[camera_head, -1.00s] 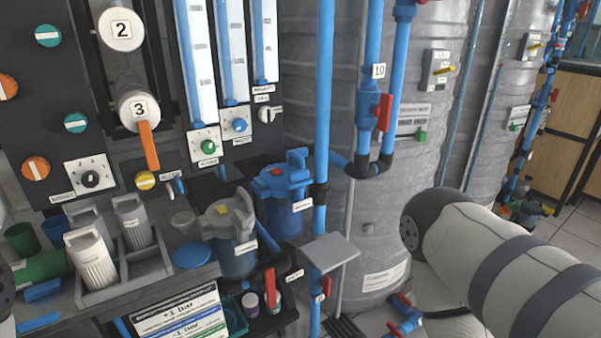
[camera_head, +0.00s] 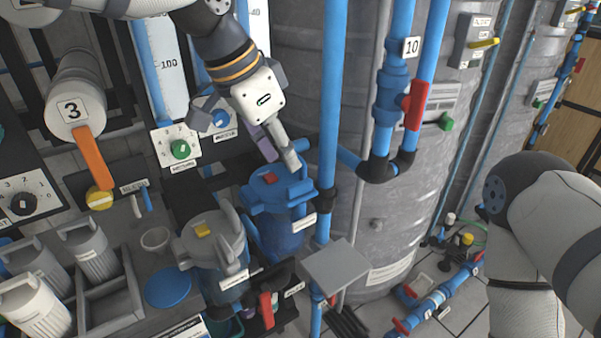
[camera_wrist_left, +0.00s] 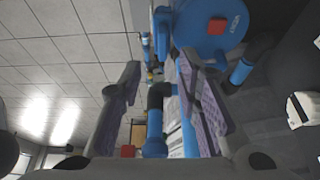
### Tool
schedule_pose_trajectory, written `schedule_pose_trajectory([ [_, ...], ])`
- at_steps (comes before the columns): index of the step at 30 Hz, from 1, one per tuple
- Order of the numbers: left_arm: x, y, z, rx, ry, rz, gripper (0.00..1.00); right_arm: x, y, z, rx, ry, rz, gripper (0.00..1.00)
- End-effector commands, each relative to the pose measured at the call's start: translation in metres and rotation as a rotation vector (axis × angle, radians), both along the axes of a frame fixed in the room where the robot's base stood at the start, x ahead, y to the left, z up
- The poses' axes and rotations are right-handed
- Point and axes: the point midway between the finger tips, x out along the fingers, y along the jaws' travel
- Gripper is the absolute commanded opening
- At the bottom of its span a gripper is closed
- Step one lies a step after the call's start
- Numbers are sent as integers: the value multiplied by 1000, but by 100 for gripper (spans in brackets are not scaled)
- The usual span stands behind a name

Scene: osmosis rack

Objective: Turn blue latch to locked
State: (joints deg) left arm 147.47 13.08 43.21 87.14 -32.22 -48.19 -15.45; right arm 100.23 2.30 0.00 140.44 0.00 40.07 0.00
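The blue filter housing (camera_head: 281,227) stands below my left gripper in the head view. Its blue lid (camera_head: 256,196) carries a red button and also shows at the top of the left wrist view (camera_wrist_left: 205,42). The blue latch (camera_head: 301,188) is on the lid's right side, just under the fingertips and partly hidden by them. My left gripper (camera_head: 284,162) reaches down from above, its fingers apart with nothing held between them. In the left wrist view the purple-padded fingers (camera_wrist_left: 158,75) are spread. Whether they touch the latch cannot be told. My right gripper is out of view.
A grey filter housing with a yellow button (camera_head: 203,230) stands left of the blue one. A vertical blue pipe (camera_head: 332,100) rises close to the right of my left gripper. A grey plate (camera_head: 335,264) lies below. A red-handled valve (camera_head: 415,105) is farther right.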

Motion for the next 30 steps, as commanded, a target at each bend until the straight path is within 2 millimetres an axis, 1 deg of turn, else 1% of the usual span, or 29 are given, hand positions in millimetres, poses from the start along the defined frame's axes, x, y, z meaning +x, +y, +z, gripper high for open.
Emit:
schedule_pose_trajectory([
  [1, 3, -4, -18, 1, 11, -2, 31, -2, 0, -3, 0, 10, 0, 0],
  [3, 6, -10, -35, 1, 11, 0, 31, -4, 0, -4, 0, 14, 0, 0],
  [6, 11, -16, -53, 0, 9, 0, 31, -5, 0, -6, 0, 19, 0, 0],
  [9, 14, -21, -65, 0, 7, 0, 31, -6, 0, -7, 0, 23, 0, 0],
  [13, 16, -23, -71, -1, 4, 2, 31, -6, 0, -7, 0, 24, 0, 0],
  [19, 16, -23, -70, -1, 3, 2, 31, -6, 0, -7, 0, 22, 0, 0],
  [20, 16, -23, -70, -1, 3, 2, 29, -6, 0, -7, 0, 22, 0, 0],
  [21, 16, -23, -70, -1, 3, 2, 20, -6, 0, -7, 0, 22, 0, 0],
  [24, 16, -23, -70, -1, 3, 2, 0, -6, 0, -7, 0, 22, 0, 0],
  [30, 16, -23, -70, -1, 3, 1, 0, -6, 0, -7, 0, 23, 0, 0],
])
